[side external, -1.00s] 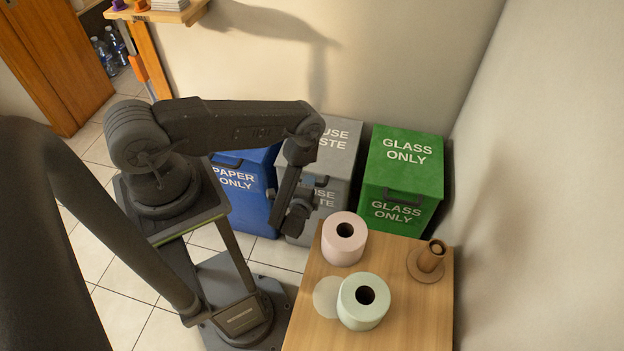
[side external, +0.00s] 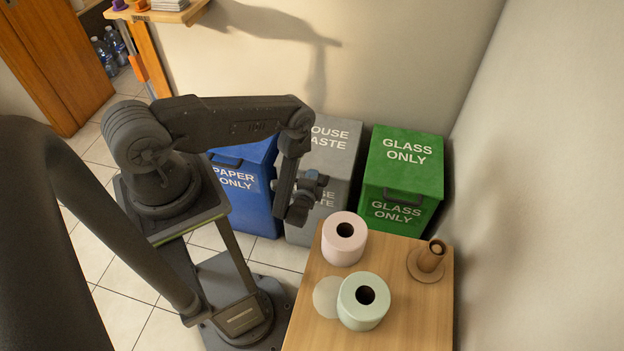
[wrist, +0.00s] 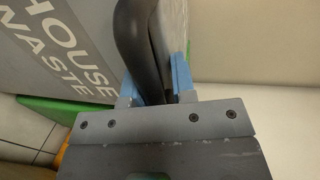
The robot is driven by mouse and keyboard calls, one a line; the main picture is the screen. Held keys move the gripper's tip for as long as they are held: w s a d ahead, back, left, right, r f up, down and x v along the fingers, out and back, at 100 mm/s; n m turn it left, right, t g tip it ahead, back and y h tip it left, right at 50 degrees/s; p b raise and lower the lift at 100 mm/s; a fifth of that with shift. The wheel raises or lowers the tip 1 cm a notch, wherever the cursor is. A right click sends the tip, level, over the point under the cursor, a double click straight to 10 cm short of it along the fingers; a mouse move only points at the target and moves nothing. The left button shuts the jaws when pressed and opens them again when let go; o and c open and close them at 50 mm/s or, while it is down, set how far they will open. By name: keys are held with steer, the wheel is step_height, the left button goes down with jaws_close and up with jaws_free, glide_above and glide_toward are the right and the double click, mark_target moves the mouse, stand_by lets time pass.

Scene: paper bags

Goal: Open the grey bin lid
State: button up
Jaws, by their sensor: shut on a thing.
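The grey bin (side external: 303,231) stands between the blue and green bins. Its lid (side external: 338,136), lettered "HOUSE WASTE", looks closed, and my arm hides part of it. My gripper (side external: 313,184) is at the bin's front, below the lid's front edge. In the wrist view my gripper's blue fingers (wrist: 155,84) are shut on a dark curved handle (wrist: 133,30), with the grey lettered panel (wrist: 55,45) at left. The handle is hidden behind my gripper in the side view.
A blue paper bin (side external: 252,208) stands left and a green glass bin (side external: 403,172) right. A wooden table (side external: 410,310) in front holds a pink roll (side external: 343,250), a mint roll (side external: 358,310) and a brown holder (side external: 431,258). Walls close off the back and right.

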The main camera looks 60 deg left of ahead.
steer(key=shift+s+d+f, duration=0.1)
steer(key=shift+f, duration=0.1)
jaws_close()
steer(key=w+a+r+g+h, duration=0.2)
steer(key=r, duration=0.7)
steer(key=w+a+r+g+h, duration=0.2)
steer(key=r+h, duration=0.1)
steer(key=r, duration=0.5)
steer(key=w+a+r, duration=1)
steer(key=r, duration=0.2)
steer(key=shift+w+a+y, duration=0.25)
steer(key=shift+y, duration=0.05)
